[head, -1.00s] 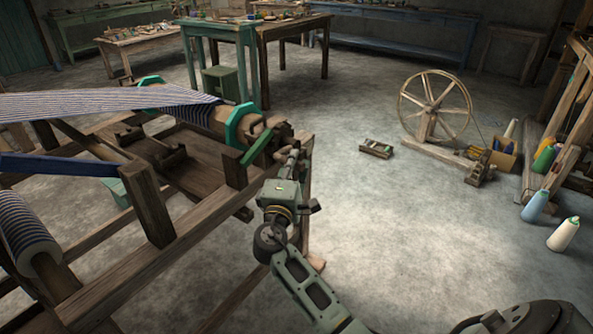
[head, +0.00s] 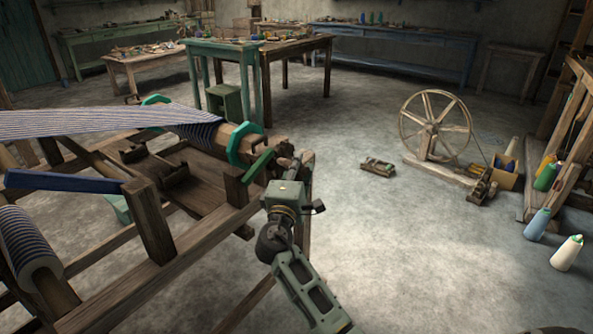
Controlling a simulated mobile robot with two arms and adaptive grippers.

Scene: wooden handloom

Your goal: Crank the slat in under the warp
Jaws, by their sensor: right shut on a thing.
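The striped blue-and-white warp (head: 110,122) runs from the left onto the loom's wooden beam (head: 221,134), which has green flanges (head: 246,143). A green bar (head: 257,165) sits by the near flange. My right gripper (head: 298,161) is at the beam's right end, beside the loom frame, and is shut on what looks like the crank handle. The gripper and wrist hide most of the crank. I cannot make out the slat for certain; anything under the warp on the beam is hidden. My left gripper is not in view.
A blue bar (head: 65,182) and a striped cloth roll (head: 27,245) are at the left of the loom. A spinning wheel (head: 437,125) stands on the floor at right, near bottles (head: 538,224). A small tray (head: 377,167) lies before it. The floor between is clear.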

